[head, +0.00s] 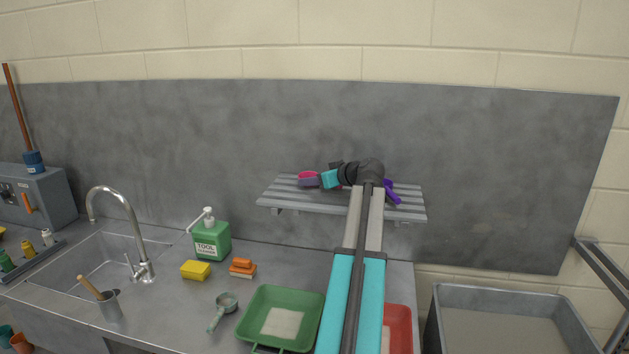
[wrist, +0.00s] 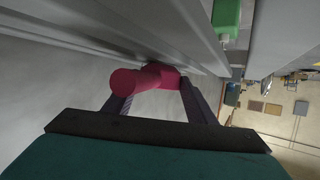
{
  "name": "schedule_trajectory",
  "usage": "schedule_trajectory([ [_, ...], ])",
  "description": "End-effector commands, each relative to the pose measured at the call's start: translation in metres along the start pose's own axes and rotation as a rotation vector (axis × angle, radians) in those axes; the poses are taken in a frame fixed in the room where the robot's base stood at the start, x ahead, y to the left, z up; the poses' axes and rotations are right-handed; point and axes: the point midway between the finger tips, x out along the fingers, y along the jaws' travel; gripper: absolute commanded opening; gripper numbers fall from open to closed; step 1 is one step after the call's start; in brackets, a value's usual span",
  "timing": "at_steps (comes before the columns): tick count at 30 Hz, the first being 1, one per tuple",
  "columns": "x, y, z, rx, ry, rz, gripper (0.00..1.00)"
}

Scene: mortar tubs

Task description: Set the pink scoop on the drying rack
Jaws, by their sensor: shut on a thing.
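The pink scoop (head: 307,174) is at the left part of the drying rack (head: 411,213), a grey slatted shelf on the wall panel. My gripper (head: 309,182) reaches in from the right, level with the rack, its dark fingers partly hiding the scoop. In the wrist view the pink scoop (wrist: 150,78) sits between the two fingers of my gripper (wrist: 155,90), which is shut on it. The scoop's far end is close against the grey slats; whether it bears on them I cannot tell.
A purple scoop (head: 392,191) lies on the rack's right part, partly behind my arm. Below, the counter holds a green soap bottle (head: 211,238), yellow sponge (head: 195,270), green-grey scoop (head: 222,309), green tray (head: 255,304) and red tray (head: 402,325). The rack's front left is bare.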

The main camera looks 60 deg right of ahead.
Motion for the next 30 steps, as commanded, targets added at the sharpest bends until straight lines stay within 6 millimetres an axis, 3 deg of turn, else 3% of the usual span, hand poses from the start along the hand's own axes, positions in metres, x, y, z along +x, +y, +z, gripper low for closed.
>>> schedule_trajectory([
  [2, 0.001, 0.0, 0.002, 0.0, 0.0, 0.0, 0.26],
  [3, 0.001, 0.0, 0.002, 0.0, 0.0, 0.0, 0.53],
  [6, 0.001, 0.0, 0.002, 0.0, 0.0, 0.0, 0.69],
  [22, -0.001, -0.001, -0.003, 0.0, 0.0, -0.001, 0.7],
  [30, -0.035, -0.001, 0.002, -0.001, 0.001, 0.001, 0.7],
])
